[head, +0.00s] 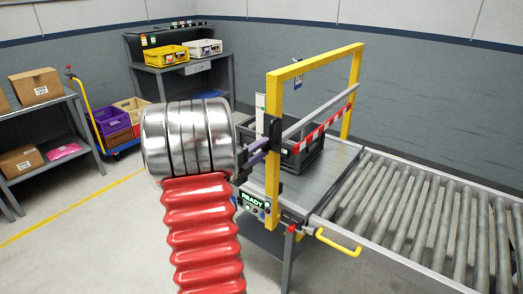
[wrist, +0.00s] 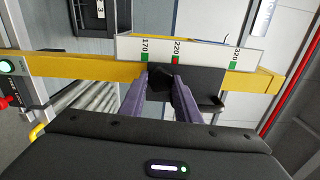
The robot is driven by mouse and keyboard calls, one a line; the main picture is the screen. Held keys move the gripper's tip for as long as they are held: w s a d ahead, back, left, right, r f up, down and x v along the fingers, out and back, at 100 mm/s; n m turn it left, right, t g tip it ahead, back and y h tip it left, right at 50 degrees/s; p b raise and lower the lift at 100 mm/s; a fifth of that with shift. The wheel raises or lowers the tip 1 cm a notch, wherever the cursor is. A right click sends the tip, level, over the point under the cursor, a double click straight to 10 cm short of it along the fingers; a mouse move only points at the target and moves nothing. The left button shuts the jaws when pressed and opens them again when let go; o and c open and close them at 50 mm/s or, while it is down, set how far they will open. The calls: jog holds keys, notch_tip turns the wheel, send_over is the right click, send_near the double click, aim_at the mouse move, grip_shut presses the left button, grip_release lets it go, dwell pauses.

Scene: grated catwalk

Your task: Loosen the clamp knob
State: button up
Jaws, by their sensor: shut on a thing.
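The clamp knob (wrist: 174,88) is black and sits on a black clamp block (wrist: 205,82) on the yellow frame post (wrist: 90,66). My gripper (wrist: 166,82) has its two purple fingers on either side of the knob, shut on it. In the head view my gripper (head: 258,152) reaches the near post of the yellow frame (head: 272,90) from the left; the knob is mostly hidden there. A white scale plate (wrist: 190,48) with green and red marks and the numbers 170, 220 and 320 lies beside the clamp.
A red-and-white striped bar (head: 322,128) spans the frame above a dark crate (head: 300,160) on the conveyor table. A panel reading READY (head: 254,200) and a yellow handle (head: 338,243) are close below. The roller conveyor (head: 430,210) runs right. Open floor lies left.

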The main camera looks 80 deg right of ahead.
jog(key=shift+w+n, duration=0.2)
jog(key=shift+n, duration=0.3)
jog(key=o, duration=1)
jog(key=shift+s, duration=0.1)
jog(key=shift+o, duration=0.2)
jog(key=shift+a, duration=0.1)
jog(key=v, duration=1.3)
jog(key=shift+w+a, duration=0.25)
jog(key=shift+f, duration=0.1)
